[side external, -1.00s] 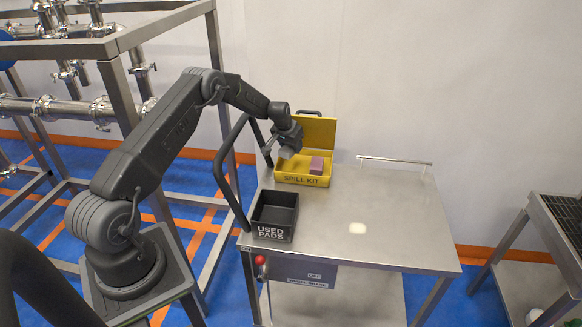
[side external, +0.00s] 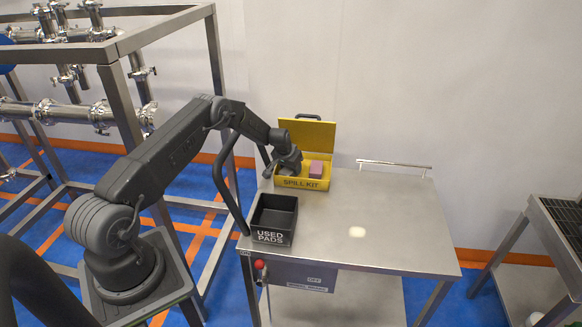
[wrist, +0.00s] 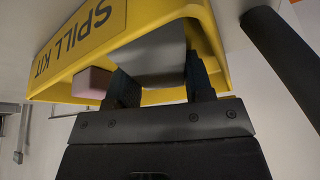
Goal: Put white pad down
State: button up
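The white pad (wrist: 155,52) looks grey in shadow in the wrist view. It sits between the two dark fingers of my gripper (wrist: 161,74), which touch its sides. In the side view my gripper (side external: 287,170) reaches down into the left part of the open yellow spill kit box (side external: 302,184). The pad is mostly hidden there by the gripper and the box wall. The box also fills the upper part of the wrist view (wrist: 80,35). I cannot tell whether the pad touches the box floor.
A pink block (side external: 317,169) lies in the box, right of my gripper. A black used pads bin (side external: 273,236) stands in front on the steel table (side external: 400,215). A pale spot (side external: 357,232) lies on the open tabletop. A black curved handle (side external: 228,175) rises at the table's left edge.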

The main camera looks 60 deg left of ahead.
aim_at(284, 173)
jog(key=shift+o, duration=0.8)
jog(key=shift+r, duration=0.25)
jog(key=v, duration=1.1)
jog(key=s+d+r+m+t, duration=0.1)
jog(key=s+d+r, duration=0.3)
jog(key=d+r, duration=0.6)
jog(key=s+d+r+m, duration=0.1)
jog(key=s+d+r, duration=0.4)
jog(key=d+r, duration=0.5)
jog(key=s+d+r, duration=0.2)
jog(key=s+d, duration=0.1)
jog(key=s, duration=0.5)
jog(key=s+d+r+m+h, duration=0.1)
jog(key=s+d, duration=0.3)
jog(key=s, duration=0.4)
jog(key=s+d+r+m, duration=0.1)
jog(key=s+d+r, duration=0.2)
jog(key=s, duration=0.5)
jog(key=shift+s+d+r+t+h, duration=0.2)
jog(key=shift+d+r+t+h, duration=0.15)
jog(key=shift+d, duration=0.3)
